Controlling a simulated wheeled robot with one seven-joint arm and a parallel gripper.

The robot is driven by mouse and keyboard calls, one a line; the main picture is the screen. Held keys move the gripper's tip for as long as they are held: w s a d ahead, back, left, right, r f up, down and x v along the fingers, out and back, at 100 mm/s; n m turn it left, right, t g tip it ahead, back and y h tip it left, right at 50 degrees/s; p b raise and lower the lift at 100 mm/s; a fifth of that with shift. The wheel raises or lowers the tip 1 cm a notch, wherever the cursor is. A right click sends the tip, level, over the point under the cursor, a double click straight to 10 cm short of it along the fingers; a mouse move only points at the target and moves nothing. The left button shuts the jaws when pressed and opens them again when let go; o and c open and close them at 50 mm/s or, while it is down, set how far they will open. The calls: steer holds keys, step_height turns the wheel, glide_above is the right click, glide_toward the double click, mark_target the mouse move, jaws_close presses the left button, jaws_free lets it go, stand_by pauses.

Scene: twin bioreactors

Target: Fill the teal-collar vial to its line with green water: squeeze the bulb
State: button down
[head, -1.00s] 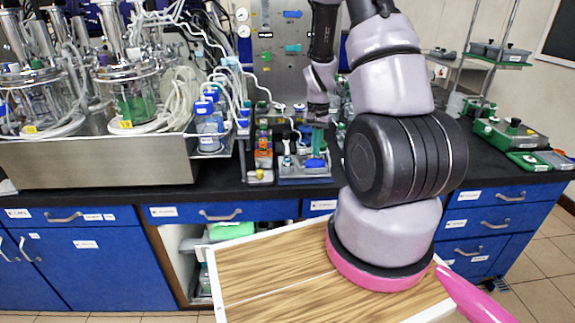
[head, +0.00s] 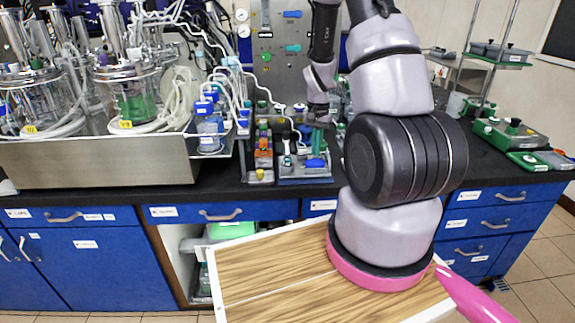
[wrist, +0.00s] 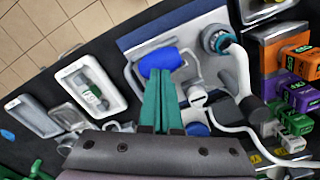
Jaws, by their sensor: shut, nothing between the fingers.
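My gripper (wrist: 163,78) has teal fingers held together, with nothing visible between them. In the wrist view their tips lie over the near edge of the blue bulb (wrist: 160,59); I cannot tell whether they touch it. In the head view my gripper (head: 317,140) points down above the blue bulb (head: 315,163) on the bench station. A vial with a teal collar (wrist: 217,39) stands in the station to the right of the bulb, under a white-and-grey tube fitting. Its fill level and line cannot be made out. The right bioreactor (head: 137,106) holds green liquid.
White trays (wrist: 90,88) lie to the left in the wrist view. A white tube (wrist: 243,85) curves beside the fingers. Blue-capped bottles (head: 208,125) stand by the bioreactors.

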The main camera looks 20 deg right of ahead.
steer(key=shift+f, duration=0.15)
steer(key=shift+f, duration=1.3)
steer(key=shift+r, duration=1.45)
steer(key=shift+f, duration=0.15)
